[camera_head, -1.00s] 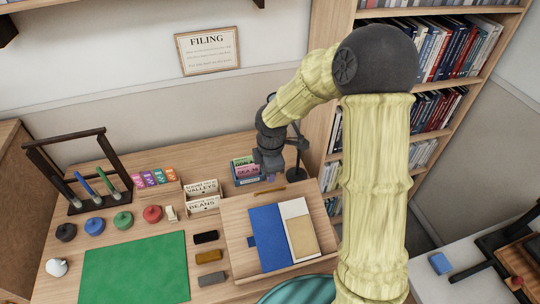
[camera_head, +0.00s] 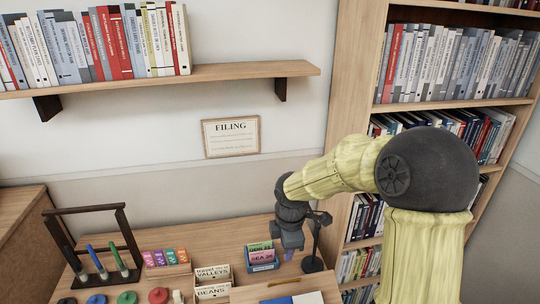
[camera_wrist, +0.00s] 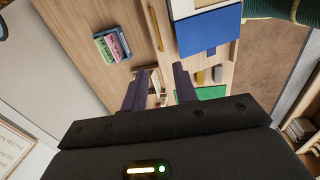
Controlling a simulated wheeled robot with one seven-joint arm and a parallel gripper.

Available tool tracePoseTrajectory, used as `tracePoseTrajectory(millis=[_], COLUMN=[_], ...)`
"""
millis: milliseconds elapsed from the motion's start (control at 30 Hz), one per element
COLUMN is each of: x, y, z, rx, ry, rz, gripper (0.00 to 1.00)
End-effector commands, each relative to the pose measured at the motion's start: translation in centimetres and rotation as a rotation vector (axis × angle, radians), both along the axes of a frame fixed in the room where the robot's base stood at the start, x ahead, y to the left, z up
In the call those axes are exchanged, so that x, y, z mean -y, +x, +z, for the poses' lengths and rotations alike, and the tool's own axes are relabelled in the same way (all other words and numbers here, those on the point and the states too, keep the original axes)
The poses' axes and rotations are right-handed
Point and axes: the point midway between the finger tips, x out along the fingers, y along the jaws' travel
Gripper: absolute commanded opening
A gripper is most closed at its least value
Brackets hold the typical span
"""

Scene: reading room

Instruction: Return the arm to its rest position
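My arm reaches in from the right of the head view, in pale yellow covers with dark joints. My gripper (camera_head: 288,248) hangs above the back of the desk, just right of the blue card box (camera_head: 262,266). In the wrist view my gripper (camera_wrist: 160,78) has its two dark fingers apart, with nothing held between them. The card box also shows in the wrist view (camera_wrist: 113,45), left of the fingers and apart from them, with green and pink cards in it.
A dark lamp-like stand (camera_head: 314,262) is close to my gripper's right. The bookcase (camera_head: 345,130) rises behind my arm. A wall shelf of books (camera_head: 230,74) hangs above. Two card boxes (camera_head: 212,275) and a dark rack (camera_head: 92,250) stand to the left on the desk.

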Motion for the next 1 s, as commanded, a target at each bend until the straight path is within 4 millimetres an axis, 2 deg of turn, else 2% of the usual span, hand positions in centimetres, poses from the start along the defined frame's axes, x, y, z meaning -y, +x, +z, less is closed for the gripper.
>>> tracePoseTrajectory(millis=[167, 267, 600, 700, 833, 1000], x=[1.1, 2.4, 7.1, 8.0, 8.5, 8.6], y=[-1.9, -3.9, -11.8, -13.6, -14.8, -14.9], z=[0.0, -0.1, 0.0, 0.0, -0.1, -0.2], rx=[0.001, 0.007, 0.052, 0.059, 0.061, 0.06], ry=[0.01, 0.031, 0.191, 0.245, 0.287, 0.291], rz=[-0.186, -0.407, -1.312, -1.527, -1.672, -1.691], gripper=[0.29, 0.29, 0.29, 0.29, 0.29, 0.29])
